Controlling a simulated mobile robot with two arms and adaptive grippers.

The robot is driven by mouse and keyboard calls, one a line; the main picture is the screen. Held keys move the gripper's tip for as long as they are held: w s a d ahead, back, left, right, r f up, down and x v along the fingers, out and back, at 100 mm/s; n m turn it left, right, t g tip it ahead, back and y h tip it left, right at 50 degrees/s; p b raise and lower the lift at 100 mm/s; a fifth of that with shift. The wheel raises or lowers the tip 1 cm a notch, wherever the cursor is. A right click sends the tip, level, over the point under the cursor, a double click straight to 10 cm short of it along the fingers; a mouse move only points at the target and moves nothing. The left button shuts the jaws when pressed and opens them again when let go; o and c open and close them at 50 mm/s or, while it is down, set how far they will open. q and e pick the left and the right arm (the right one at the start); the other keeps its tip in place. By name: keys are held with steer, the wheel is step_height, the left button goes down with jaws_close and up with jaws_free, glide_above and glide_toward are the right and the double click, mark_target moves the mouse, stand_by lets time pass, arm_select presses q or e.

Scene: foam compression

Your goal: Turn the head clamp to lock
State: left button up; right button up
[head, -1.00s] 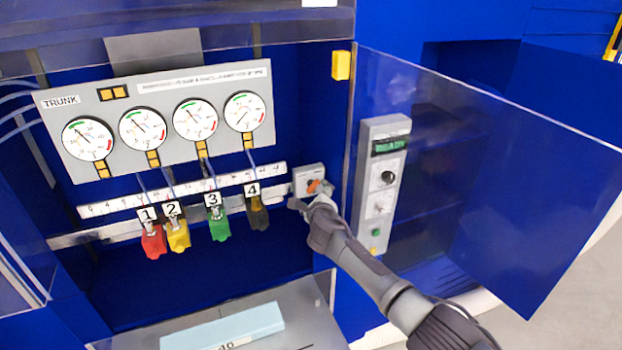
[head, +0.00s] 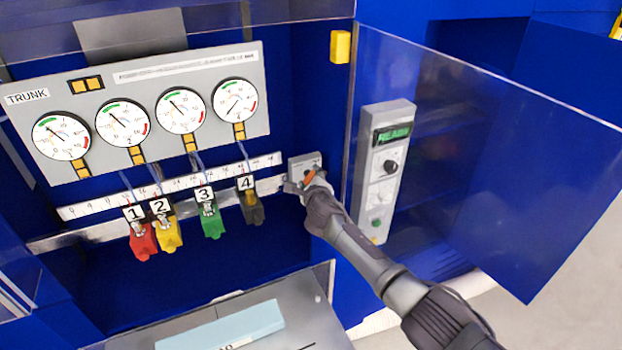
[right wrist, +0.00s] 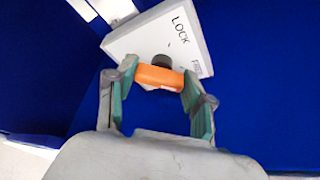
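The head clamp is a grey square plate (head: 297,165) at the right end of the scale rail, with an orange handle (head: 310,175) on its face. In the right wrist view the plate (right wrist: 160,38) reads LOCK, and a second label is partly readable. My right gripper (head: 303,186) is at the handle. Its two fingers stand apart, one at each end of the orange handle (right wrist: 160,77). The handle's ends seem to meet the pads, but I cannot tell whether they are pressed on it. My left gripper is not in view.
Several gauges hang on the TRUNK panel (head: 50,90). Below, red (head: 143,243), yellow (head: 168,236), green (head: 212,224) and dark (head: 252,210) numbered clamps sit along the rail (head: 90,207). A clear open door (head: 540,200) and a control box (head: 385,170) stand to the right of my arm.

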steer(key=c, duration=0.5)
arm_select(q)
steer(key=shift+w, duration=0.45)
arm_select(e)
steer(key=shift+n, duration=0.3)
steer(key=n+t+h, duration=0.1)
steer(key=n, duration=0.1)
steer(key=shift+n, duration=0.4)
steer(key=n+t+b, duration=0.1)
steer(key=n, duration=0.2)
steer(key=shift+a+f+t+h, duration=0.1)
steer(key=shift+t+h, duration=0.2)
steer(key=shift+t, duration=0.1)
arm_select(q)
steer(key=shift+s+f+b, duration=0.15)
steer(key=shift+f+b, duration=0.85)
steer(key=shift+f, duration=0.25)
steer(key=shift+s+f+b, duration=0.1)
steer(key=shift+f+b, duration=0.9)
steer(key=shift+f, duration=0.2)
arm_select(e)
steer(key=shift+f+n+t+y, duration=0.1)
steer(key=shift+n+t+y, duration=0.35)
steer(key=shift+n, duration=1.3)
steer(key=shift+r+n+t+y, duration=0.1)
steer(key=shift+n+t+y, duration=0.4)
steer(key=shift+n, duration=1.3)
steer(key=shift+f+n+t+y, duration=0.15)
steer(key=shift+n+t, duration=0.6)
steer(key=shift+n, duration=1)
